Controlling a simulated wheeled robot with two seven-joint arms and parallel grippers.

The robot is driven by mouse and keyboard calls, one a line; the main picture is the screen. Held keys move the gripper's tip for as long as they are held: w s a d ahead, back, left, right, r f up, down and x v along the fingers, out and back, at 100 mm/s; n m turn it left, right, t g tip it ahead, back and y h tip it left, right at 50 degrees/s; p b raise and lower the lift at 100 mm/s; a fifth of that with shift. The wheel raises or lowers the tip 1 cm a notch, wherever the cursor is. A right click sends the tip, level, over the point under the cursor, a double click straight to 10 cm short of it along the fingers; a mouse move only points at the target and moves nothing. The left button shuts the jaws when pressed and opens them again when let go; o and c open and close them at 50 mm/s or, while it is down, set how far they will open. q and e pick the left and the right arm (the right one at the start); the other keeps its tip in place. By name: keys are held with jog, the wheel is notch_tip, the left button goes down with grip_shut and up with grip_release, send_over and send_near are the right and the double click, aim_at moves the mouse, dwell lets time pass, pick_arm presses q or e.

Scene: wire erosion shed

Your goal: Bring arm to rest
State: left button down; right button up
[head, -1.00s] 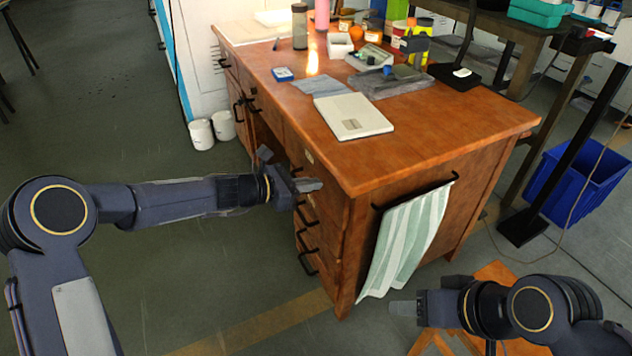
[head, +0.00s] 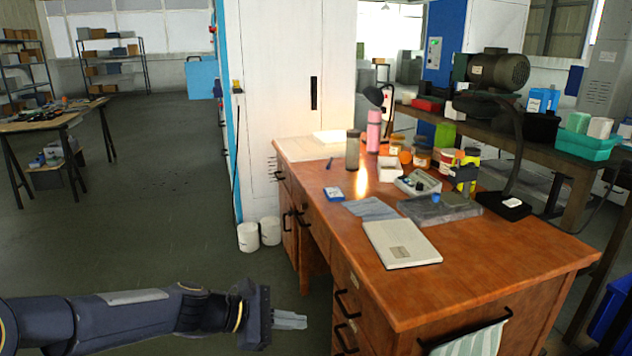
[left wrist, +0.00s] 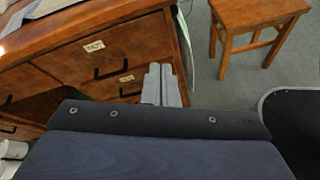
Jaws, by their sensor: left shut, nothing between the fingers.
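My left gripper (head: 291,319) reaches in from the lower left of the head view, over the floor and left of the wooden desk (head: 480,290). Its fingers are together and empty. In the left wrist view the same fingers (left wrist: 160,86) are closed side by side in front of the desk's drawers (left wrist: 125,60). Whether they touch the desk front cannot be told, but a small gap seems to show in the head view. My right gripper is not in the current frames.
The desk top holds a closed pale laptop-like case (head: 401,244), a grey slab (head: 438,208), bottles and jars. A striped towel (head: 475,341) hangs at its front. White pots (head: 248,237) stand by the cabinet (head: 290,100). A wooden stool (left wrist: 258,15) stands beyond.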

pick_arm(q)
jog(key=s+a+m+t+y, duration=0.1)
jog(key=s+a+m+y, duration=0.3)
jog(key=s, duration=0.5)
jog(key=s+a+m+y, duration=0.2)
jog(key=s+a+m, duration=0.45)
jog(key=s, duration=0.25)
jog(key=s+a+m+t+y, duration=0.1)
jog(key=s+a+m+y, duration=0.1)
jog(key=s+a+m, duration=0.5)
notch_tip(320, 180, up, 22)
jog(key=s+d+n+p, duration=0.1)
jog(key=n+p, duration=0.1)
jog(key=p, duration=2)
jog(key=shift+s+d+y, duration=0.15)
jog(key=shift+s+y, duration=0.15)
